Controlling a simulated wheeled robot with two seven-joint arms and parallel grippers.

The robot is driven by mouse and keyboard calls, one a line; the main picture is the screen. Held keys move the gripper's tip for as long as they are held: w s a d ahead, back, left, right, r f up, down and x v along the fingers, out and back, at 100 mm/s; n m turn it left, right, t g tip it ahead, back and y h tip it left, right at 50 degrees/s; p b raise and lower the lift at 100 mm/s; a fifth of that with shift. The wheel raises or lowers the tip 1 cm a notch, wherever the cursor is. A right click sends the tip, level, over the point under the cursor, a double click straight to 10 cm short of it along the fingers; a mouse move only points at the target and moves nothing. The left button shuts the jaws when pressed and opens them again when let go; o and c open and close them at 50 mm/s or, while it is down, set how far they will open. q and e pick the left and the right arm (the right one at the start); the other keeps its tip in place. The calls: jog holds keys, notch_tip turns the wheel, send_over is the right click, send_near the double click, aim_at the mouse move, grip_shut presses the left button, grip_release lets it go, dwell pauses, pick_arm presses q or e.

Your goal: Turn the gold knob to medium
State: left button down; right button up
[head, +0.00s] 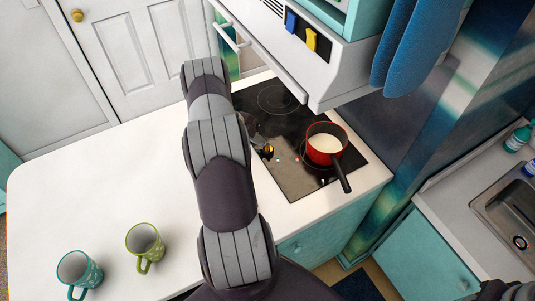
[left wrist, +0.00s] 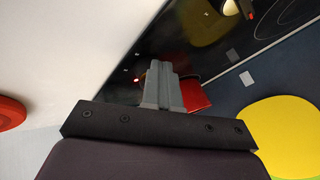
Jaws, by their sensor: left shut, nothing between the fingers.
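The gold knob (head: 268,149) is on the near left part of the black cooktop (head: 290,184), just right of my left arm in the head view. Its pointer setting is too small to read. My left gripper (left wrist: 162,68) is shut and empty in the left wrist view, with dark cooktop beyond its fingertips. In the head view my own arm mostly hides this gripper, close to the knob's left. A gold-coloured piece (left wrist: 231,8) shows at the top edge of the wrist view; I cannot tell if it is the knob. I cannot tell whether the fingers touch the knob.
A red pot (head: 314,158) with pale contents stands on the cooktop, its dark handle toward the front edge. The range hood (head: 345,72) overhangs the back. A teal mug (head: 80,270) and a green mug (head: 144,242) stand on the white counter (head: 95,180), otherwise largely clear.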

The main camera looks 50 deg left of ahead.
pick_arm(q)
jog(key=shift+w+a+b, duration=0.1)
jog(key=shift+w+b, duration=0.4)
jog(key=shift+b, duration=0.05)
jog(key=shift+w, duration=0.45)
jog(key=shift+w+b, duration=0.1)
jog(key=shift+b, duration=0.2)
